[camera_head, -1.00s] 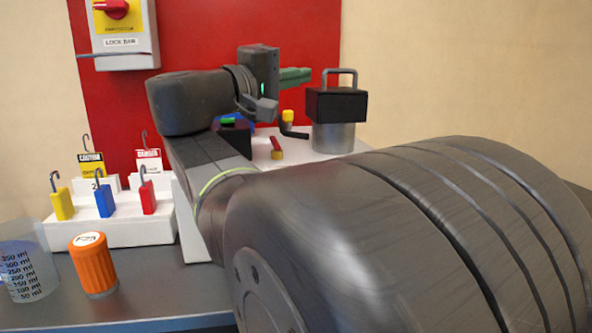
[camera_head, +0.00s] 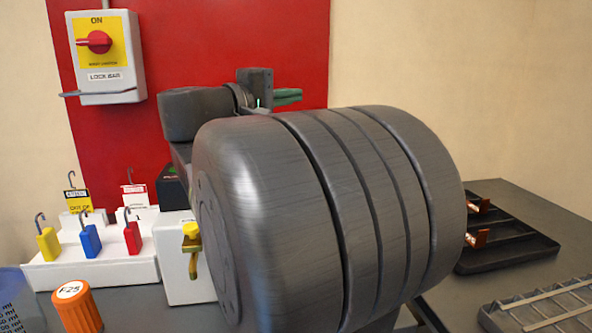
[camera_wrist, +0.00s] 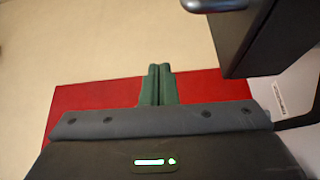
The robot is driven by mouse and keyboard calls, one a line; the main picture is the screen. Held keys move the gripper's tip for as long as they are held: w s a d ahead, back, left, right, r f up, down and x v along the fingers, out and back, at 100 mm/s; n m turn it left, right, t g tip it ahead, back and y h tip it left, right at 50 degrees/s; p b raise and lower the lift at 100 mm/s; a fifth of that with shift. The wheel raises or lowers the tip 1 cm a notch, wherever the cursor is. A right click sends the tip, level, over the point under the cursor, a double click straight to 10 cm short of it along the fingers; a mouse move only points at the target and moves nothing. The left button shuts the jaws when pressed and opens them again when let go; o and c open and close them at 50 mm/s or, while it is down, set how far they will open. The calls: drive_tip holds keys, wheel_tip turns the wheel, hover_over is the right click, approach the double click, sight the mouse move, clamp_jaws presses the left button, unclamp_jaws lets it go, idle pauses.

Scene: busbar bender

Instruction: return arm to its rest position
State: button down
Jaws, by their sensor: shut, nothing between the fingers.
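My gripper (camera_head: 289,96) is in front of the red wall panel in the head view, its green fingers pointing right. In the wrist view my gripper (camera_wrist: 157,72) has its two green fingers side by side, closed together with nothing between them. My large dark arm link fills the middle of the head view and hides much of the bench behind it. The fingers touch nothing that I can see. A dark block (camera_wrist: 275,45) shows near the gripper at the upper right of the wrist view.
A switch box (camera_head: 103,55) with a red knob hangs on the red panel (camera_head: 200,40). Padlocks (camera_head: 89,240) stand on a white rack (camera_head: 95,270) at left, with an orange container (camera_head: 77,308) in front. A black tray (camera_head: 510,245) with copper pieces lies at right, near a grey rack (camera_head: 545,308).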

drive_tip(key=w+a+f+n+g+y+p, duration=0.1)
drive_tip(key=w+f+n+g+p, duration=0.1)
drive_tip(key=p, duration=0.9)
drive_tip(key=w+a+f+n+g+y+p, duration=0.1)
drive_tip(key=w+f+n+g+p, duration=0.2)
drive_tip(key=w+n+p, duration=0.4)
drive_tip(key=shift+w+f+g+p, duration=0.25)
drive_tip(key=shift+w+g+p, duration=0.7)
drive_tip(key=shift+p, duration=0.95)
drive_tip(key=shift+w+a, duration=0.15)
